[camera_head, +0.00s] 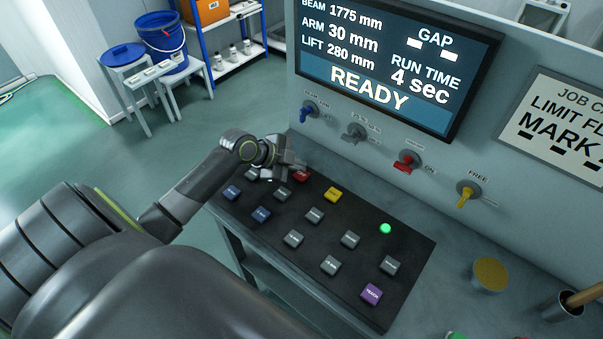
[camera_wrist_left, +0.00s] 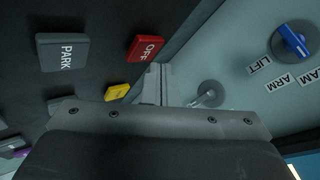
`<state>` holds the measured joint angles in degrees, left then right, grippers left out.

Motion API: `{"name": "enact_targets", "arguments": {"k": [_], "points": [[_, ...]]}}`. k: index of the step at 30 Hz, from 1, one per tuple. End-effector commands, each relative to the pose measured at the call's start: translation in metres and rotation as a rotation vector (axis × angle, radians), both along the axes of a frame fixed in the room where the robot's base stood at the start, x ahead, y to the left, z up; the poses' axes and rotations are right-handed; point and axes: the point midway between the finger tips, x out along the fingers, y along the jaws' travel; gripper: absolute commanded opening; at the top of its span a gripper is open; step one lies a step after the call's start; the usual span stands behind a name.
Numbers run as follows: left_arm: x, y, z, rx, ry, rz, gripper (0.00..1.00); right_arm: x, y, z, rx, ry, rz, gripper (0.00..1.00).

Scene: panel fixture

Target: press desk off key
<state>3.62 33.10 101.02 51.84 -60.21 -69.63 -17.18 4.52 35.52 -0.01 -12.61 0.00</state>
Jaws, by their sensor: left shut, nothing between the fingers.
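The red OFF key (camera_head: 301,175) sits on the far edge of the dark key desk (camera_head: 385,275), partly covered by my left gripper (camera_head: 292,163). My left gripper's fingertips (camera_wrist_left: 157,80) are shut and empty, right beside the lower right corner of the red key in that view. I cannot tell whether they touch it. My right gripper is not in view.
Around it are a yellow key (camera_head: 333,194), a grey PARK key (camera_wrist_left: 64,52), blue keys (camera_head: 231,193) and a purple key (camera_head: 371,294). A green lamp (camera_head: 385,228) is lit. Rotary switches, including a red one (camera_head: 408,162), stick out of the wall panel behind. The screen (camera_head: 385,60) reads READY.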

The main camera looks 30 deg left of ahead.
Motion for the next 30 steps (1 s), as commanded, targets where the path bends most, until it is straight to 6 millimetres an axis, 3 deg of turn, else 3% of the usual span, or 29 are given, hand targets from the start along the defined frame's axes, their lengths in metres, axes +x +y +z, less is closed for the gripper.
{"name": "enact_targets", "arguments": {"k": [30], "points": [[0.000, 0.000, -0.012, 0.000, 0.000, 0.000, 0.00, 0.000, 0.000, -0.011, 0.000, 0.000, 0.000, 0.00]]}}
